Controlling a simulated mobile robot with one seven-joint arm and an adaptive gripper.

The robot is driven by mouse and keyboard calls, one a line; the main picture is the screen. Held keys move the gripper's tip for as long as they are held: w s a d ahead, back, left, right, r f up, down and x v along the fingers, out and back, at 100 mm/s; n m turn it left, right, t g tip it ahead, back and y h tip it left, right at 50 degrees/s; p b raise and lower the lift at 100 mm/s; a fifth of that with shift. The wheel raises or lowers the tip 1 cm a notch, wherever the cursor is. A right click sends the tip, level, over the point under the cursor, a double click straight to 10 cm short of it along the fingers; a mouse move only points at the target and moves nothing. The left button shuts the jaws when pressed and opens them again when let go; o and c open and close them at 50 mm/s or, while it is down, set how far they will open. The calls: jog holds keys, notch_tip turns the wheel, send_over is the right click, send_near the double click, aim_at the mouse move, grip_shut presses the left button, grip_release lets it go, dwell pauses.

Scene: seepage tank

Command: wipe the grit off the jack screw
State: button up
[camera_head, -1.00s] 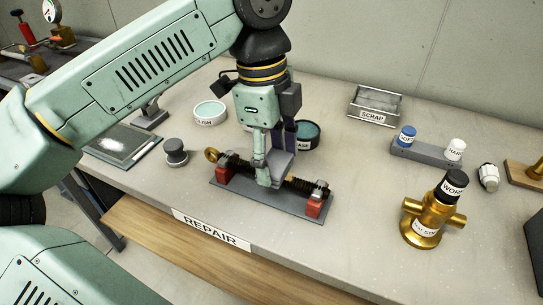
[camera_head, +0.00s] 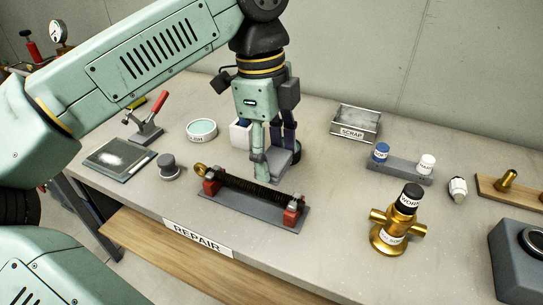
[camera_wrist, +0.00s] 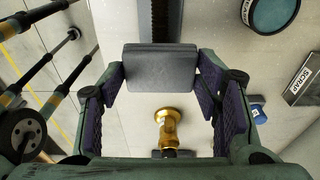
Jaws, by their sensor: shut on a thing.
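The jack screw (camera_head: 248,189) is a dark threaded rod with a brass eye at its left end. It lies across two red supports on a grey plate (camera_head: 250,208). I cannot tell how much grit is on its thread. My gripper (camera_head: 273,155) is shut on a grey block-shaped pad (camera_head: 284,161), just behind the screw and apart from it in the head view. In the wrist view the pad (camera_wrist: 160,68) sits between the fingertips, and a dark strip of the screw (camera_wrist: 160,20) shows beyond it.
A brass valve (camera_head: 390,236) stands to the right. A scrap tray (camera_head: 355,123), a grey rack with blue and white caps (camera_head: 405,165) and a teal-topped tub (camera_head: 201,130) stand behind. A dark knob (camera_head: 169,168) is left of the screw.

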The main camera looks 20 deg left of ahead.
jog(key=shift+r+p, duration=0.75)
jog(key=shift+r, duration=0.55)
